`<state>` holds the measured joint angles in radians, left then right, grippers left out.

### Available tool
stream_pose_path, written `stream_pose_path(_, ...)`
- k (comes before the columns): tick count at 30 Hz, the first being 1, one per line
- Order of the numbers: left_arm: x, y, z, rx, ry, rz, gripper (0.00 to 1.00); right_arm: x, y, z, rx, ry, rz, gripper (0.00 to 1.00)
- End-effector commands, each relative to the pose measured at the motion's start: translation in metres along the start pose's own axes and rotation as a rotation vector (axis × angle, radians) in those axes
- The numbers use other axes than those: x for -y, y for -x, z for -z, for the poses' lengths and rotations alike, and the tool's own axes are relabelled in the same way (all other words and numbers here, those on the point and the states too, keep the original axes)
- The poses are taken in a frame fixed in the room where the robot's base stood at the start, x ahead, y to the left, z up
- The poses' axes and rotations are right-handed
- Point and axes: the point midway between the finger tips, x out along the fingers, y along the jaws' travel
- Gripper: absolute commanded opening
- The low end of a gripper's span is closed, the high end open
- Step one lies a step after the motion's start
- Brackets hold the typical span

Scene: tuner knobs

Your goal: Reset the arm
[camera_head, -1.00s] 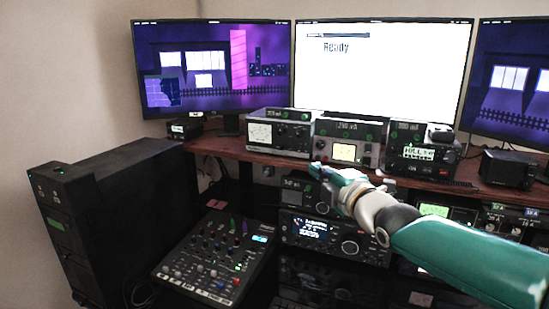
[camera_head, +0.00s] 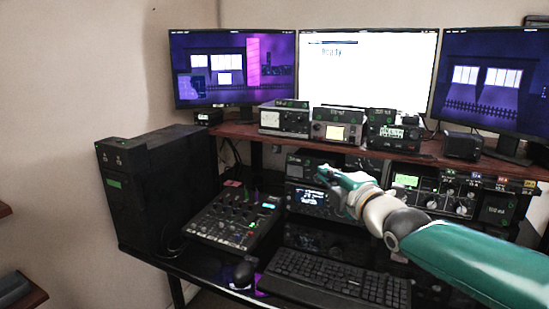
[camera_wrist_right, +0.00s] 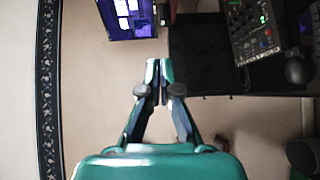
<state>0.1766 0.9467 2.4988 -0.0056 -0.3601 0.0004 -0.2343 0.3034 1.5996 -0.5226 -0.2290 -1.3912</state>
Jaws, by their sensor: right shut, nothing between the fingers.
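My right arm comes in from the lower right in the head view, with a green sleeve and a pale wrist. My right gripper (camera_head: 325,173) is in front of the radio units under the shelf. In the right wrist view the gripper (camera_wrist_right: 159,68) has its two fingertips together with nothing between them. The wrist view shows it over floor and wall, apart from the desk and the mixer (camera_wrist_right: 254,28). My left gripper is not in view.
A shelf (camera_head: 240,130) carries several tuner units, below three monitors (camera_head: 367,75). A mixer (camera_head: 237,218), keyboard (camera_head: 335,279) and mouse (camera_head: 243,273) lie on the desk. A black tower (camera_head: 160,190) stands at left. The wall at far left is bare.

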Motion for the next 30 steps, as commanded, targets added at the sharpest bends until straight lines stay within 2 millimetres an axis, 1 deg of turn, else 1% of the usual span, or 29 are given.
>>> stream_pose_path(2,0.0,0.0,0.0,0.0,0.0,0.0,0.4,0.0,0.0,0.0,0.0,0.0,0.0,0.0)
stream_pose_path(8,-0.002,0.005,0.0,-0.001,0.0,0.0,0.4,0.043,-0.007,0.0,0.002,-0.113,0.082,0.0)
stream_pose_path(9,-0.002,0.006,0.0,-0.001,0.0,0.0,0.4,0.054,-0.009,0.0,0.004,-0.143,0.102,0.0)
stream_pose_path(11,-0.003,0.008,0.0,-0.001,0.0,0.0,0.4,0.068,-0.01,0.001,0.007,-0.185,0.129,0.0)
stream_pose_path(12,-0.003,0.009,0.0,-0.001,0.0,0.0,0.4,0.08,-0.01,0.001,0.011,-0.217,0.152,0.0)
stream_pose_path(14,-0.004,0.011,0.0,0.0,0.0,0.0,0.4,0.099,-0.011,0.001,0.018,-0.271,0.186,0.0)
stream_pose_path(17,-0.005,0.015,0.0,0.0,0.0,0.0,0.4,0.134,-0.009,0.002,0.036,-0.37,0.252,0.0)
stream_pose_path(20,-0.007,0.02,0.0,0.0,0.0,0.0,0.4,0.177,-0.004,0.003,0.067,-0.493,0.331,0.0)
stream_pose_path(21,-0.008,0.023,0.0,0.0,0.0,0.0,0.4,0.198,0.001,0.004,0.086,-0.556,0.372,0.0)
stream_pose_path(23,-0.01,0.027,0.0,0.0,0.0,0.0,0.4,0.233,0.01,0.006,0.124,-0.66,0.438,0.0)
stream_pose_path(24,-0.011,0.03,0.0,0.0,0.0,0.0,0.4,0.26,0.02,0.008,0.158,-0.743,0.49,0.0)
stream_pose_path(26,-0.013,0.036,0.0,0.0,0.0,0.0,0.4,0.301,0.038,0.012,0.222,-0.875,0.57,0.0)
stream_pose_path(27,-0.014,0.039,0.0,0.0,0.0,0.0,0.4,0.328,0.053,0.016,0.273,-0.966,0.623,0.0)
stream_pose_path(29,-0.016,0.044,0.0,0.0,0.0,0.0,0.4,0.366,0.079,0.023,0.359,-1.102,0.7,0.0)
stream_pose_path(30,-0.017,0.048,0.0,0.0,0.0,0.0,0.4,0.39,0.098,0.029,0.423,-1.191,0.75,0.0)
